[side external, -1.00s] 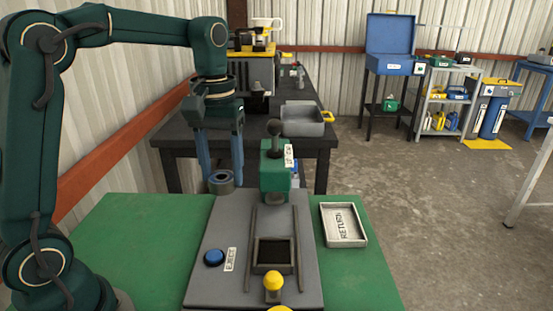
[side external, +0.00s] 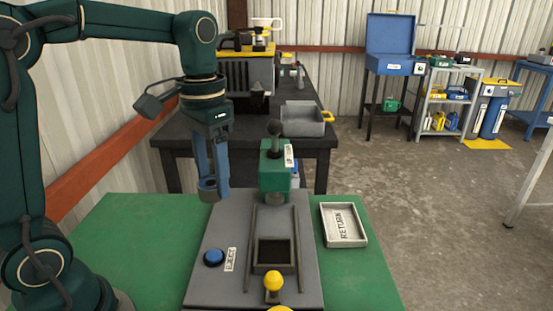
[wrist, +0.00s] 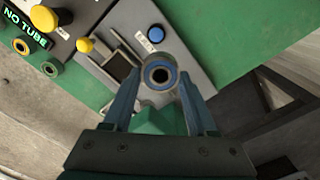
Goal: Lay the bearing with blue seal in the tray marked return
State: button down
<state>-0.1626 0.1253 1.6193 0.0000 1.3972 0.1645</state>
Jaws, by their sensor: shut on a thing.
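The bearing with the blue seal (wrist: 160,75) is a grey ring with a blue band around a dark bore. In the wrist view it sits between the two blue fingers of my gripper (wrist: 160,84), which is shut on it. In the side view my gripper (side external: 212,187) holds the bearing (side external: 208,189) raised near the back left corner of the grey plate. I cannot make out the tray in the wrist view.
A green press (side external: 275,178) with a black-knobbed lever stands at the plate's back, between my gripper and the tray. A blue button (side external: 214,258), a square frame (side external: 273,268) and a yellow knob (side external: 274,281) are on the plate. Two other rings (wrist: 22,46) (wrist: 50,68) show in the wrist view.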

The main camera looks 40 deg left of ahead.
jog(key=n, duration=0.1)
jog(key=w+a+n, duration=0.1)
jog(key=shift+w+n, duration=0.1)
jog(key=shift+n, duration=0.3)
jog(key=n, duration=0.1)
jog(key=w+a+n, duration=0.1)
jog(key=n, duration=0.2)
jog(key=shift+w+a+f, duration=0.1)
jog(key=shift+w+a, duration=0.05)
jog(key=shift+a, duration=0.15)
jog(key=w+d+f, duration=0.1)
jog(key=d+f, duration=0.1)
jog(key=d, duration=0.1)
jog(key=w+d+f, duration=0.1)
jog(key=d+f, duration=0.1)
jog(key=d, duration=0.2)
jog(key=w+d+f, duration=0.1)
jog(key=d+f, duration=0.2)
jog(key=d, duration=0.1)
jog(key=shift+d+f, duration=0.1)
jog(key=shift+d, duration=0.1)
jog(key=shift+f, duration=1.7)
